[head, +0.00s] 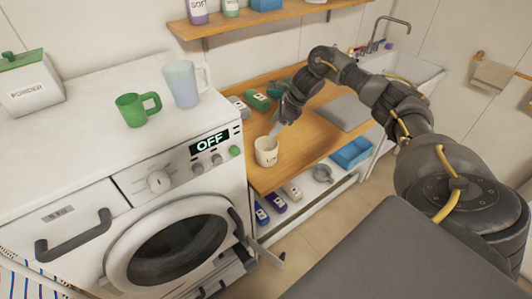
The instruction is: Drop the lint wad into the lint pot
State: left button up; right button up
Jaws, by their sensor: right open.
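The lint pot (266,153) is a small cream cup with dark lettering. It stands upright near the front left of the wooden counter, close to the washing machine. My right gripper (277,129) is open, with its fingers pointing down at the pot's far rim. I cannot tell whether the fingers touch the pot. I cannot make out the lint wad; the pot's inside is too small to read. My left gripper is not in view.
The washing machine (157,181) stands at left, with a green mug (131,111), a clear jug (182,84) and a powder box (30,88) on top. Small green and grey items (257,101) lie behind the pot. A grey board (344,112) lies to the right on the counter (290,160).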

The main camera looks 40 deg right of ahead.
jog(key=v, duration=1)
jog(key=shift+b, duration=0.4)
